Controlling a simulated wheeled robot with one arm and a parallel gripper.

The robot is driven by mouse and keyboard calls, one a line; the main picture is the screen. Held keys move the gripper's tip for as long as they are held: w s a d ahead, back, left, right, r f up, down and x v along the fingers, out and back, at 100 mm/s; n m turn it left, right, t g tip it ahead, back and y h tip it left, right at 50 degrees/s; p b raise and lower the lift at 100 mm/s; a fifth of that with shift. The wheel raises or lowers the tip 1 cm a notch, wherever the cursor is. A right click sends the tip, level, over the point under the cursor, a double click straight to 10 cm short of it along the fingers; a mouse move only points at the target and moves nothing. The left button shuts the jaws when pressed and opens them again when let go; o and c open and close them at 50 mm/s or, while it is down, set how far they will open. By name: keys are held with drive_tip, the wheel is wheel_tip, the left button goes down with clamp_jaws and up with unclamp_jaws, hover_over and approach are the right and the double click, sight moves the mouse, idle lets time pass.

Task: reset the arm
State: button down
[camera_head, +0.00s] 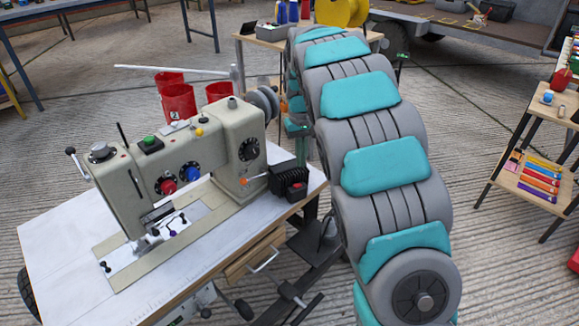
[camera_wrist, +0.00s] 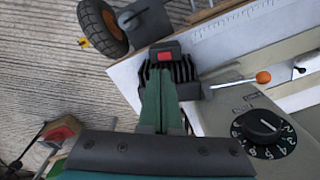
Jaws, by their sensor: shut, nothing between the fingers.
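My arm (camera_head: 385,165), with grey links and teal pads, rises from the lower right of the head view and bends over at the top. My gripper (camera_wrist: 160,80) shows in the wrist view as two green fingers, shut together and holding nothing. The fingertips appear just in front of a black finned box (camera_wrist: 183,72) with a red button (camera_wrist: 165,57). I cannot tell whether they touch it. In the head view the gripper (camera_head: 298,129) is small, partly hidden by my arm, and above that box (camera_head: 283,183).
A beige sewing machine (camera_head: 215,135) stands on a white-topped table (camera_head: 60,230) close beside my arm. Its dial (camera_wrist: 262,130) and orange-knobbed lever (camera_wrist: 263,77) are near the gripper. Red buckets (camera_head: 179,103) stand behind. A wooden shelf (camera_head: 510,178) is at right, with open floor between.

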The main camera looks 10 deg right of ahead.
drive_tip(key=s+d+r+m, duration=0.1)
drive_tip(key=s+r, duration=0.2)
drive_tip(key=s, duration=0.8)
drive_tip(key=s+r, duration=0.2)
drive_tip(key=s, duration=0.8)
drive_tip(key=s+f+g, duration=0.1)
drive_tip(key=s+f, duration=0.1)
drive_tip(key=s, duration=0.9)
drive_tip(key=s+a+f, duration=0.1)
drive_tip(key=s, duration=1)
drive_tip(key=shift+s+f+g, duration=0.3)
drive_tip(key=shift+f+g, duration=0.05)
drive_tip(key=shift+g, duration=0.05)
